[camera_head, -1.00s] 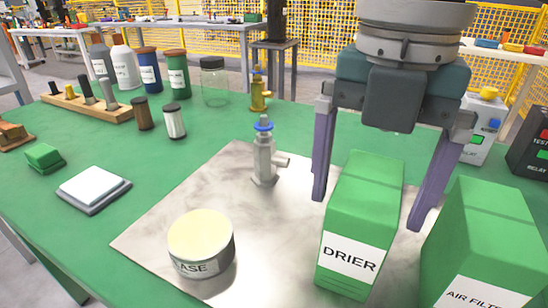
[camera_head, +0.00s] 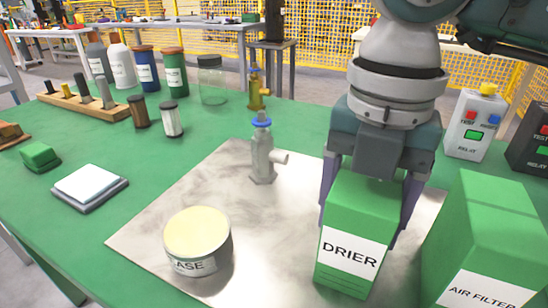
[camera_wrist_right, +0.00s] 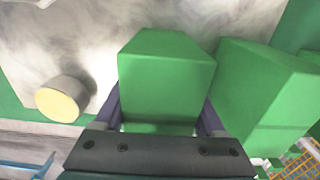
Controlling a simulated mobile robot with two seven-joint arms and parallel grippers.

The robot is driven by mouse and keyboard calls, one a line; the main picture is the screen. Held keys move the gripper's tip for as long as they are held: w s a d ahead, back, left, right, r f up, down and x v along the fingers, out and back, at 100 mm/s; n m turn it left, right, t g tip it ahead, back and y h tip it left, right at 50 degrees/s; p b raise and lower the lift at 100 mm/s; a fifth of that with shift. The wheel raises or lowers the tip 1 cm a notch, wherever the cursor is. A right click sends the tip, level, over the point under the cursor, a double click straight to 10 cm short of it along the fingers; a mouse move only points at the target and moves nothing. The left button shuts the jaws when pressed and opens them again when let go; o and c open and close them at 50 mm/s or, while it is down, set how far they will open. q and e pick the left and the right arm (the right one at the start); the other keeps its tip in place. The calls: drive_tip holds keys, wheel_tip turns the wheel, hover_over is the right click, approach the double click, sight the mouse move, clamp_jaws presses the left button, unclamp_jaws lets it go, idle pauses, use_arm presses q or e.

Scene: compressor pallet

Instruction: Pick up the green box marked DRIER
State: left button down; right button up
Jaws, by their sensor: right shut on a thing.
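The green box marked DRIER (camera_head: 352,240) stands upright on a grey metal sheet (camera_head: 150,240) at the front right of the green table. My right gripper (camera_head: 368,205) is lowered from above with one finger on each side of the box, shut on it. The right wrist view shows the green box (camera_wrist_right: 165,80) between the two fingers (camera_wrist_right: 160,112). The fingertips are partly hidden behind the box in the head view. My left gripper does not show.
A green box marked AIR FILTER (camera_head: 485,245) stands close to the right of the DRIER box. A round tin (camera_head: 198,245) and a grey valve with a blue cap (camera_head: 263,155) stand to the left. Relay boxes (camera_head: 475,125) stand behind at the right.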

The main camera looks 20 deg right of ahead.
drive_tip(key=c, duration=0.9)
clamp_jaws()
drive_tip(key=shift+r, duration=0.2)
